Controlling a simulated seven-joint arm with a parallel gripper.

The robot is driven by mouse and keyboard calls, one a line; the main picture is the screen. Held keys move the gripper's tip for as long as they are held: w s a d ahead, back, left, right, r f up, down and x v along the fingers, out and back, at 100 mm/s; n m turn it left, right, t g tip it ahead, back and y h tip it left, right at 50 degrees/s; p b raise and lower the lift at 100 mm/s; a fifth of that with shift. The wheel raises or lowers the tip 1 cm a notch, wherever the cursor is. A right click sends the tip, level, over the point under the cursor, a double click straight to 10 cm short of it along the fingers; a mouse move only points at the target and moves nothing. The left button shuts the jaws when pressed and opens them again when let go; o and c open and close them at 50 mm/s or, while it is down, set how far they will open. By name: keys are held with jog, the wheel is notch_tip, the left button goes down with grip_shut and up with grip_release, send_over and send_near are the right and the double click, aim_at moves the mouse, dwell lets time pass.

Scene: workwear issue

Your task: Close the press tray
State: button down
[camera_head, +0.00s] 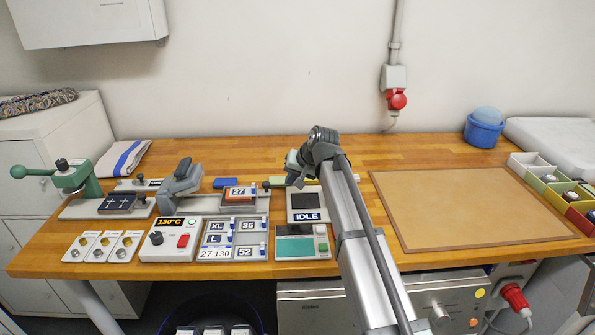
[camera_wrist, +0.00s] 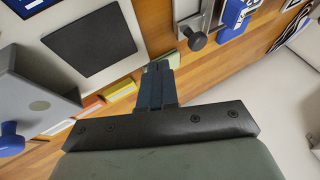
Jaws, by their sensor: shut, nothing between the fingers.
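The press (camera_head: 181,180) is a grey unit with a raised head on a light base, left of centre on the bench. Its tray (camera_head: 238,209) extends out to the right of the head and carries an orange patch marked 27 (camera_head: 238,192). A dark round knob (camera_head: 266,185) is at the tray's right end; what looks like that knob (camera_wrist: 197,40) also shows in the wrist view. My gripper (camera_head: 292,167) is above the bench, right of the knob and apart from it. In the wrist view its dark fingers (camera_wrist: 155,80) are together with nothing between them.
The IDLE device (camera_head: 306,205) stands close under and right of my gripper. A control box showing 130°C (camera_head: 170,240) and a size panel (camera_head: 233,239) are in front of the press. A green hand press (camera_head: 82,180) is at left. A brown mat (camera_head: 470,207) lies clear at right.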

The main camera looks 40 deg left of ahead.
aim_at(246, 188)
jog(key=a+f, duration=0.1)
jog(key=s+a, duration=0.1)
jog(key=a, duration=0.1)
jog(key=shift+s+f, duration=0.1)
jog(key=shift+f, duration=0.3)
jog(key=shift+s+a+f, duration=0.1)
jog(key=shift+s+a, duration=0.35)
jog(key=shift+a, duration=0.1)
jog(key=shift+s+a, duration=0.1)
jog(key=s+a, duration=0.9)
jog(key=shift+s+a, duration=0.2)
jog(key=d, duration=0.1)
jog(key=w+d, duration=0.2)
jog(key=shift+w+d+r, duration=0.15)
jog(key=shift+r, duration=0.1)
jog(key=v, duration=1)
jog(key=shift+w, duration=0.2)
